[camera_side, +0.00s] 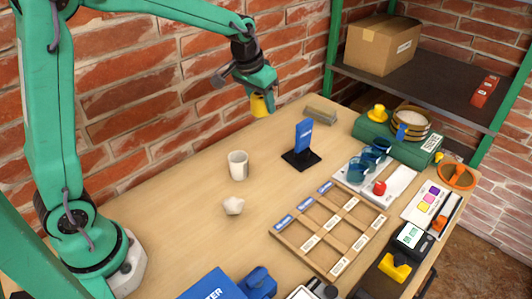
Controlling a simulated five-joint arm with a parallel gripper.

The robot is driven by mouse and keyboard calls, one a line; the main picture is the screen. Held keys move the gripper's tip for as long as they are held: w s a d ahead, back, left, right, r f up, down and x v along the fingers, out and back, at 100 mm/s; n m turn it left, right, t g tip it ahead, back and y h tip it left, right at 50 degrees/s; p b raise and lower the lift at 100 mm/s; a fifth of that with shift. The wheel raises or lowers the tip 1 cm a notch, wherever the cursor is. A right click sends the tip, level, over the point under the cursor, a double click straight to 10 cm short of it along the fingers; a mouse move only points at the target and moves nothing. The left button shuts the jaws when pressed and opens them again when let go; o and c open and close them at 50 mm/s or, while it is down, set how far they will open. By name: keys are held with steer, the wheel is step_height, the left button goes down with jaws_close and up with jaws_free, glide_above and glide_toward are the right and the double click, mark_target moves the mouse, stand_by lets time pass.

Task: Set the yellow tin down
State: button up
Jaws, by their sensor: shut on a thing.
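The yellow tin (259,105) is held in my gripper (262,90), above the back part of the wooden table (200,215), near the brick wall. My gripper is shut on the tin and points down. The gripper's fingers hide the upper part of the tin. The tin's lower end shows below the fingers and appears apart from the table top.
A white cup (238,165) and a crumpled white lump (233,205) stand left of centre. A blue sign on a black base (301,158), a grey block (320,115) and a wooden divided tray (328,232) lie to the right. The table's back left is clear.

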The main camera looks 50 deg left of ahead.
steer(key=s+d, duration=0.1)
steer(key=s, duration=0.6)
steer(key=shift+s+f, duration=0.2)
steer(key=shift+s, duration=0.15)
steer(key=s+d+f+m+h, duration=0.1)
steer(key=s+d+f+m, duration=0.2)
steer(key=s+d, duration=0.4)
steer(key=s+d+f+m+h, duration=0.1)
steer(key=s+d+f+m, duration=0.3)
steer(key=s+d, duration=0.4)
steer(key=d, duration=0.4)
steer(key=shift+s+m+g, duration=0.15)
steer(key=shift+m+g, duration=0.25)
steer(key=shift+f, duration=0.2)
steer(key=shift+f, duration=2.85)
steer(key=shift+f, duration=0.1)
steer(key=shift+f, duration=1.95)
